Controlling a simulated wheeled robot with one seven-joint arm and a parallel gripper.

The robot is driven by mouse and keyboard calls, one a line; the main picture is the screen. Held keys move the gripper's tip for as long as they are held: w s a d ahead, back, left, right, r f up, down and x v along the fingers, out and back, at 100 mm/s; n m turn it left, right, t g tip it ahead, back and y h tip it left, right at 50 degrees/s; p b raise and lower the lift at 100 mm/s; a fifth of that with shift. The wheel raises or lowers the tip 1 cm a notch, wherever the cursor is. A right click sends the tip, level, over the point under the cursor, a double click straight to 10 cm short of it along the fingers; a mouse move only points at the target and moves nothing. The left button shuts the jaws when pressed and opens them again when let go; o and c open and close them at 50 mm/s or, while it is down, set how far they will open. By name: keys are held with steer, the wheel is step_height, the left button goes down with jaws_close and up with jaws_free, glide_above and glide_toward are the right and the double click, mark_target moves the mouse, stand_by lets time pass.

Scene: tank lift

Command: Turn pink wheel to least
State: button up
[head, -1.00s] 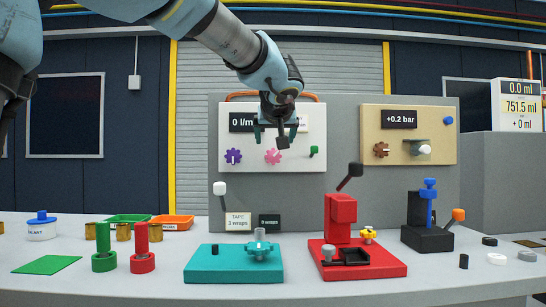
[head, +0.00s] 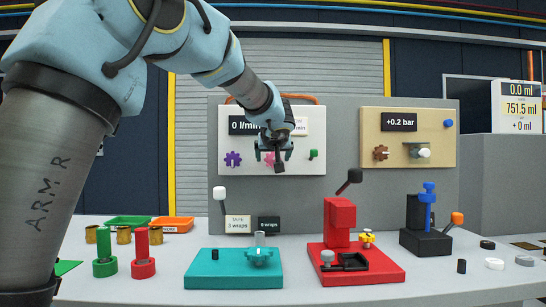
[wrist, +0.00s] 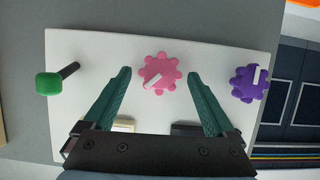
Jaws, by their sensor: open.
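The pink wheel (wrist: 160,72) is a lobed knob with a white pointer mark on a white panel (wrist: 215,55). In the wrist view its mark slants towards the lower left. My gripper (head: 273,157) is in front of the panel, pointing at the wheel. Its two green fingers are spread, one on each side of the wheel in the wrist view, and nothing is between them that I can tell is held. Whether the fingertips reach the wheel's depth is unclear. In the head view my gripper hides most of the wheel.
A purple wheel (wrist: 249,83) and a green lever (wrist: 50,83) flank the pink wheel. A display (head: 244,124) above reads 0 l/min; another is mostly hidden. A beige panel (head: 436,155) is to the right. The bench below holds a teal fixture (head: 215,270) and a red press (head: 340,222).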

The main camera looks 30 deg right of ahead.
steer(key=shift+c, duration=0.2)
steer(key=c, duration=1.3)
